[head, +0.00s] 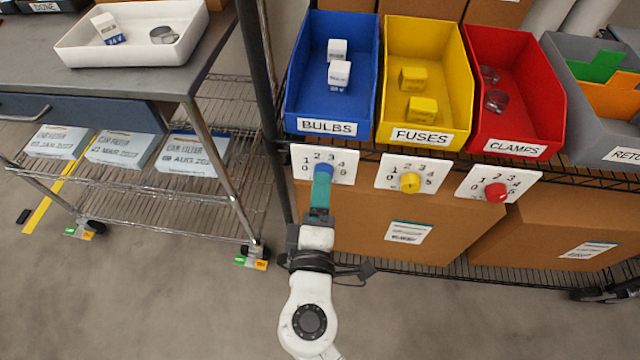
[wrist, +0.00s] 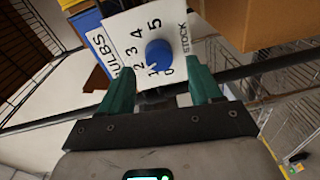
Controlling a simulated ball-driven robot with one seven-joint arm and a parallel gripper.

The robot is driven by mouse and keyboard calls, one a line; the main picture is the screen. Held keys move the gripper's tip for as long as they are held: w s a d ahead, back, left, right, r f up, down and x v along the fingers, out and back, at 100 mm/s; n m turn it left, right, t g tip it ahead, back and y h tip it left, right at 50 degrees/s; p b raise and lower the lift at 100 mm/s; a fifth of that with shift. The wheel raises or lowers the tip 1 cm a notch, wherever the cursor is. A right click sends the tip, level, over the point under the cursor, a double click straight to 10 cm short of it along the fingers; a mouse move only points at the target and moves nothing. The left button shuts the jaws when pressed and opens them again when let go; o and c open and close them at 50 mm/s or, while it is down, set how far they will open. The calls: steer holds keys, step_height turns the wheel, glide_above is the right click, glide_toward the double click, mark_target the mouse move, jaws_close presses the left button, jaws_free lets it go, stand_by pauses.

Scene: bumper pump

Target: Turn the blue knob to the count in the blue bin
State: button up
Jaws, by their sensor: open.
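The blue bin (head: 300,100), labelled BULBS, holds two small white-and-blue boxes, one at the back (head: 337,48) and one in front (head: 339,74). Below it is a white dial plate (head: 345,165) with printed numbers and the blue knob (head: 323,170). In the wrist view the blue knob (wrist: 158,54) sits between the teal fingers of my gripper (wrist: 159,68), with gaps on both sides. My gripper (head: 321,187) is open in front of the dial and hides its lower part. I cannot tell which number the knob points to.
A yellow FUSES bin (head: 459,100) and a red CLAMPS bin (head: 550,115) stand to the right, above a yellow knob (head: 410,182) and a red knob (head: 495,192). Cardboard boxes (head: 350,220) sit below. A cart with a white tray (head: 80,50) stands left.

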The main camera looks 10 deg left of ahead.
steer(key=s, duration=0.8)
steer(key=shift+r, duration=0.2)
steer(key=shift+d, duration=0.15)
steer(key=w+d+f+m+g+h, duration=0.1)
steer(key=d+f+m+g+h, duration=0.3)
steer(key=d, duration=0.6)
steer(key=d+f+m+g+h, duration=0.25)
steer(key=d+m, duration=0.25)
steer(key=d, duration=0.4)
steer(key=s+d+f+m+g+y, duration=0.2)
steer(key=s+d+f+m+g, duration=0.5)
steer(key=s+d, duration=0.4)
steer(key=s+f+m+g+y, duration=0.2)
steer(key=s+g+y, duration=0.15)
steer(key=s, duration=0.25)
step_height(320, 180, up, 16)
steer(key=p, duration=1.6)
steer(key=shift+w+d+f+n+t, duration=0.25)
steer(key=shift+w+n+t, duration=0.05)
